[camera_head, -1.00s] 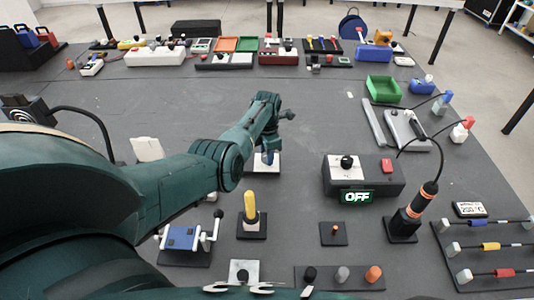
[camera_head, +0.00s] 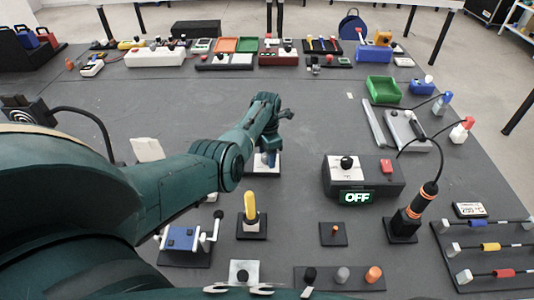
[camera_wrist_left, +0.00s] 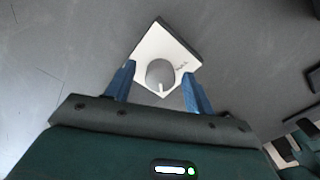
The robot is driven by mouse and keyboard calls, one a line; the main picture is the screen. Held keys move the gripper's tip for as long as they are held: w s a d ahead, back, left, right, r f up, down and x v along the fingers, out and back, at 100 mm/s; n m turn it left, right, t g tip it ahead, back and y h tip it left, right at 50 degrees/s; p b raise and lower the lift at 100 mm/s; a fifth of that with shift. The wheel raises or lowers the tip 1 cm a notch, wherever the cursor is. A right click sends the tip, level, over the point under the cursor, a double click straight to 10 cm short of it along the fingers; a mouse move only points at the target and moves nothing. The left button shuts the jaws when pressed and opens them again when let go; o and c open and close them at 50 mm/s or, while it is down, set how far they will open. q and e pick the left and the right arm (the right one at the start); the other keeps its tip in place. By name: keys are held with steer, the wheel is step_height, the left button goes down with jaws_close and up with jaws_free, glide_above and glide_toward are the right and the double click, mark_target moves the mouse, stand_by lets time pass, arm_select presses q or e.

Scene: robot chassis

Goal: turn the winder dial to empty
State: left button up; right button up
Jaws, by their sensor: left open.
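The dial is a round grey knob (camera_wrist_left: 160,74) with a pale pointer mark, set on a square white plate (camera_wrist_left: 172,47). The pointer faces the bottom of the left wrist view. Small dark lettering stands on the plate right of the knob, too blurred to read. My left gripper (camera_wrist_left: 158,88) is open, its blue fingers on either side of the knob; I cannot tell whether they touch it. My right gripper is not in view.
A box with an OFF display (camera_head: 357,197) stands to the right. A blue crank device (camera_head: 182,238) and a yellow-handled lever (camera_head: 250,207) stand nearer. An orange-banded tool (camera_head: 412,208) stands at the right. The mat beyond the dial is mostly clear.

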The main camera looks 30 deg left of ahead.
mark_target(267, 156)
arm_select(q)
steer(key=shift+r, duration=0.45)
step_height(267, 156, up, 12)
steer(key=shift+r, duration=0.15)
steer(key=shift+s, duration=0.1)
stand_by(0.5)
